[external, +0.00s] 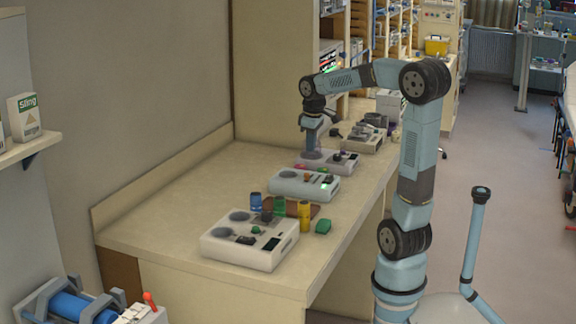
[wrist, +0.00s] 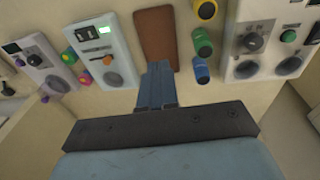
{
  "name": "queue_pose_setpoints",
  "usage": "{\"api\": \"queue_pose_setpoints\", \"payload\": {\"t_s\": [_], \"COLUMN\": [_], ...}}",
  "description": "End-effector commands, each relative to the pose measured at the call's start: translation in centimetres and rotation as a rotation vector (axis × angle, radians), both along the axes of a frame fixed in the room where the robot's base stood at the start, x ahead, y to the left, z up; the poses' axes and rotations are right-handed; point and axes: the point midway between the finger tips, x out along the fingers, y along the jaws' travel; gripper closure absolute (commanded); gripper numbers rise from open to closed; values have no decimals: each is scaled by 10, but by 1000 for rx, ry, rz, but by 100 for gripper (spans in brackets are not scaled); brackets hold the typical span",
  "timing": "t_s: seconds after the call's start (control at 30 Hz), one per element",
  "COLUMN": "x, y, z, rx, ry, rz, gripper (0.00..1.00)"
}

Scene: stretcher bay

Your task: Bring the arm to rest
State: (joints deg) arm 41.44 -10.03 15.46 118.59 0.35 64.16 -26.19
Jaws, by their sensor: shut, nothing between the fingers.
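My gripper (external: 312,152) hangs from the bent arm, pointing down over the bench, and shows in front of a grey control box (external: 342,165). I cannot tell its exact height above the bench. In the wrist view my gripper (wrist: 158,72) has its two fingers together with nothing between them. Beyond the fingertips lies a brown pad (wrist: 155,38) on the bench. The arm is raised at the elbow and reaches left from its base at the bench's right side.
The bench (external: 160,225) holds several control boxes, including a near white one (external: 235,248) and a middle one (external: 290,187). Blue (external: 255,201), green (external: 279,206) and yellow (external: 304,216) cylinders stand between them. Open floor (external: 480,170) is at the right.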

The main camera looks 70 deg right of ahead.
Motion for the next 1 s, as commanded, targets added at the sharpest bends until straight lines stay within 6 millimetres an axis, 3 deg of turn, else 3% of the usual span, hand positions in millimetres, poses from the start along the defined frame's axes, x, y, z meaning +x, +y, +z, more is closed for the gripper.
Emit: {"api": "queue_pose_setpoints", "payload": {"t_s": [0.03, 0.2, 0.5, 0.73, 1.0], "x": [-6, -28, -76, -116, -143], "y": [17, 61, 123, 155, 173], "z": [3, 8, 8, -2, -13], "rx": [-13, -38, -31, 19, 79], "ry": [-18, -85, -222, -324, -394], "rz": [8, 8, 12, 20, 24], "gripper": [100, 100, 100, 100, 100]}}
